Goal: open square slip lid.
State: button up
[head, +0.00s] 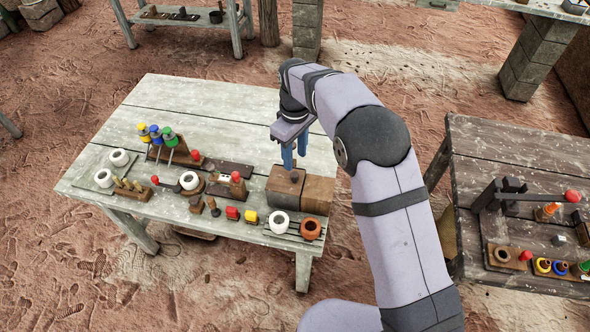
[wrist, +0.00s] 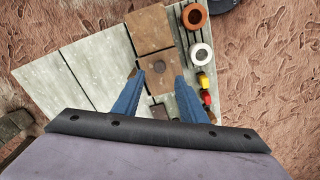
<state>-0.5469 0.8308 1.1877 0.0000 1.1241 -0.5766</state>
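The lid looks flat and in place.
A plain brown square box (head: 318,193) adjoins on the right. A slatted rack with a white pot (head: 280,223) and an orange pot (head: 311,229) stands in front. Red and yellow blocks, tools and more pots fill the table's left. The table's back (head: 215,110) is clear.

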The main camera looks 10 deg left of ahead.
aim_at(296, 174)
jog(key=shift+f+p, duration=1.3)
jog(key=shift+f, duration=2.35)
jog(key=shift+c, duration=0.4)
jog(key=shift+d, duration=0.1)
grip_shut()
